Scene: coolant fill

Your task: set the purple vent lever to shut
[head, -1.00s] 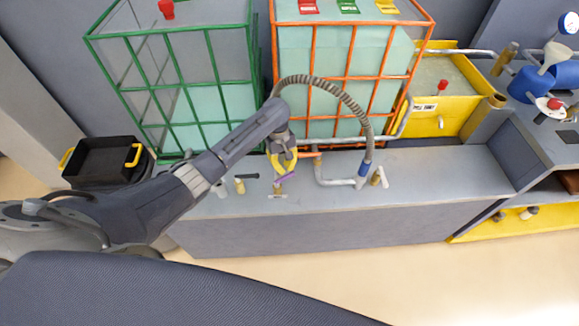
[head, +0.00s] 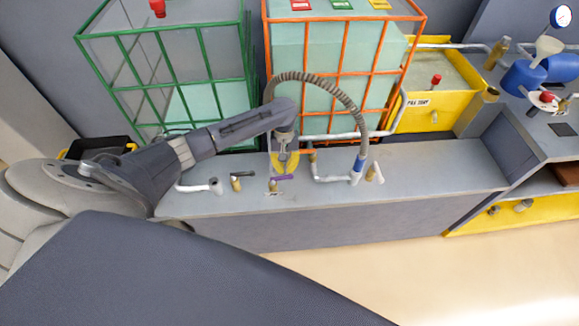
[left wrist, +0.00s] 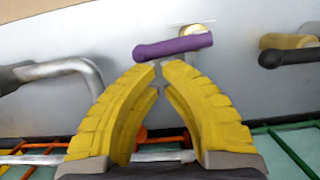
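The purple vent lever (head: 281,178) sits on a brass valve on the front bench, lying nearly sideways in the head view. It also shows in the left wrist view (left wrist: 173,47), just beyond my fingertips, with part of its brass fitting (left wrist: 197,30) behind it. My left gripper (head: 285,172) is over the bench beside the lever. In the left wrist view its yellow fingers (left wrist: 159,66) arch together, tips almost meeting, with nothing between them. I cannot tell whether the tips touch the lever. My right gripper is not in view.
A dark-handled brass valve (head: 237,183) stands left of the purple lever. A pale pipe with a blue collar (head: 358,166) and a white-handled valve (head: 374,173) stand to the right. Green (head: 165,85) and orange (head: 340,70) caged tanks stand behind. A ribbed hose (head: 325,82) arches over.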

